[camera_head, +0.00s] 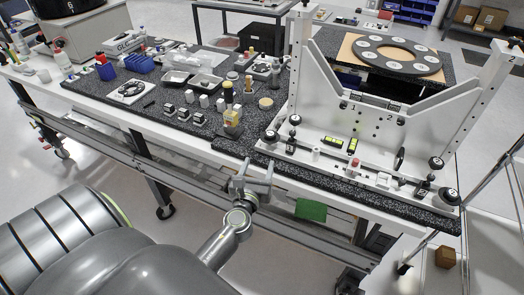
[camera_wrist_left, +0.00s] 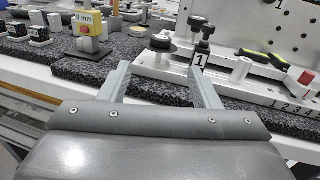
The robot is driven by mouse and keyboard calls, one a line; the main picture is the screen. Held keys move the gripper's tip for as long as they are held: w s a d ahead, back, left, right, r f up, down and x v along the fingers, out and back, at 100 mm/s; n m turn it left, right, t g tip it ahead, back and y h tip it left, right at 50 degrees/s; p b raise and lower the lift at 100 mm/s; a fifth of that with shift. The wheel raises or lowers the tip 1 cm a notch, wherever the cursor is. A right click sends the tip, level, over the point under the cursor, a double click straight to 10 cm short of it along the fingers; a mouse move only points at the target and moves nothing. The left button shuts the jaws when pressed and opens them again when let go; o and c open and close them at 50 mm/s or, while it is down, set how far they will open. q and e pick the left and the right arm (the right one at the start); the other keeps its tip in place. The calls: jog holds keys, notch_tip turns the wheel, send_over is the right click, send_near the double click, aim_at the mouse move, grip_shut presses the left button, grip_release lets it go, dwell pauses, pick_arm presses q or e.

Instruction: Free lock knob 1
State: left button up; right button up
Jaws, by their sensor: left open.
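Two black knobs stand at the left end of the white mirror fixture (camera_head: 335,165). The nearer, wide, low knob (camera_head: 270,136) shows in the left wrist view (camera_wrist_left: 161,43). The other black knob (camera_head: 294,120) sits higher on a stem, right of it, and also shows in the left wrist view (camera_wrist_left: 197,23). A plate marked 1 (camera_wrist_left: 199,62) stands just below the stemmed knob; I cannot tell for certain which knob it names. My left gripper (camera_head: 253,178) is open and empty, in front of the bench edge and short of both knobs. It also shows in the left wrist view (camera_wrist_left: 162,82).
A yellow-topped gauge marked 0 mm (camera_wrist_left: 89,24) stands left of the fixture. Green-yellow levels (camera_head: 341,141) and a red-topped part (camera_head: 353,144) lie farther right on it. A second numbered knob group (camera_head: 436,162) is at its right end. The granite strip before the fixture is mostly clear.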

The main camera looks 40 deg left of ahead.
pick_arm(q)
jog(key=n, duration=0.1)
jog(key=n+t+h+b, duration=0.1)
jog(key=n+h+b, duration=0.95)
jog(key=n, duration=1.85)
send_near(266, 138)
jog(key=w+y+p, duration=0.1)
jog(key=w+p, duration=0.1)
jog(key=w, duration=0.1)
jog(key=w+d+y+p, duration=0.1)
jog(key=w+p, duration=0.1)
jog(key=w+d+y+p, duration=0.1)
jog(key=w+p, duration=0.1)
jog(key=w, duration=0.1)
jog(key=shift+w+d+r+p, duration=0.1)
jog(key=shift+w+p, duration=0.2)
jog(key=shift+p, duration=0.1)
jog(key=shift+w, duration=0.8)
